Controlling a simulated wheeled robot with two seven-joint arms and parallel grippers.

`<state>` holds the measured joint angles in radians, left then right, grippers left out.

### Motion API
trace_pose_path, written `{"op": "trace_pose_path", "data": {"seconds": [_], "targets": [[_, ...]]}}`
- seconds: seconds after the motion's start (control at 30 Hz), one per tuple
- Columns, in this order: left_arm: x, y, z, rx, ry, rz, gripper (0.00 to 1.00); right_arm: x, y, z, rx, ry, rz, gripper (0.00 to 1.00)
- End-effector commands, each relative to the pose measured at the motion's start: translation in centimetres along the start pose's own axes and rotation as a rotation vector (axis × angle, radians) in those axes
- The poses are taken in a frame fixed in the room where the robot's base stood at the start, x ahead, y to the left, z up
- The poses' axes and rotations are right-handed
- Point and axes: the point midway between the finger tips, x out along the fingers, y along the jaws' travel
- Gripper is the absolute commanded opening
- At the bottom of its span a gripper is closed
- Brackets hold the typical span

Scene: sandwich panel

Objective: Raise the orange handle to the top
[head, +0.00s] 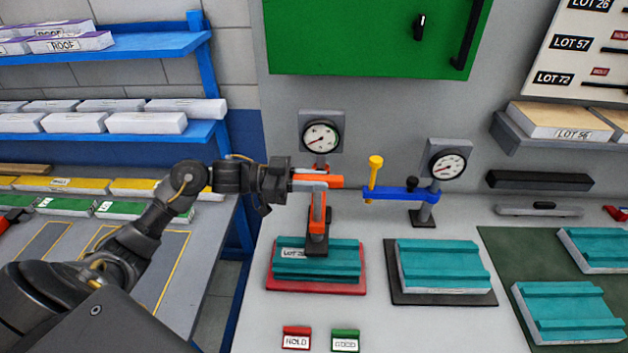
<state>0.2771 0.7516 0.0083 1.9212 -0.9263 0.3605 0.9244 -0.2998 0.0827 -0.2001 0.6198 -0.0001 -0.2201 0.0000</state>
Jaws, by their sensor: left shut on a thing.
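The orange handle (335,181) is on the left press, below a round dial gauge (321,136). My left gripper (312,183) comes in from the left and is shut on the orange handle. Its fingers hide part of the handle. Under it, an orange and grey upright (318,213) ends in a dark foot at a teal ribbed panel (340,262). That panel lies on a red base (318,286). My right gripper is not in view.
A blue lever (400,194) with a yellow knob (375,168) stands close on the right, near a second gauge (448,164). A teal panel (440,268) lies below it. A green cabinet (375,40) hangs above. HOLD (296,338) and GOOD (345,341) tags lie in front.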

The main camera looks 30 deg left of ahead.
Motion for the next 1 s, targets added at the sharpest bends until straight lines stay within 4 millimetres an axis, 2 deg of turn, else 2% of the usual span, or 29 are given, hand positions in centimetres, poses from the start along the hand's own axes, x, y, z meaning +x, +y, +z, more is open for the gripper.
{"op": "trace_pose_path", "data": {"seconds": [0.07,0.1,0.27,0.53,0.63,0.77,1.0], "targets": [[-0.1,-0.3,-0.7,0.009,0.015,-0.007,0.0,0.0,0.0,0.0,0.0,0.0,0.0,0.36],[-0.1,-0.3,-0.7,0.01,0.016,-0.007,0.24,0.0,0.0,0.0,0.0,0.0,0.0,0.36],[-0.1,-0.2,-0.6,0.008,0.013,-0.006,0.44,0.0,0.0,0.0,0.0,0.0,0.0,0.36],[-0.1,-0.2,-0.3,0.006,0.009,-0.005,0.44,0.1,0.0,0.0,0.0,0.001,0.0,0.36],[-0.8,-0.2,-0.1,0.006,0.007,-0.007,0.44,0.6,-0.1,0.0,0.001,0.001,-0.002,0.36],[-2.8,-0.2,0.2,0.007,0.005,-0.006,0.44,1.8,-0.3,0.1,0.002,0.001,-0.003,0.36],[-7.6,-0.2,0.3,0.006,0.006,-0.007,0.44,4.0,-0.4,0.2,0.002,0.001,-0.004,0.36]]}}
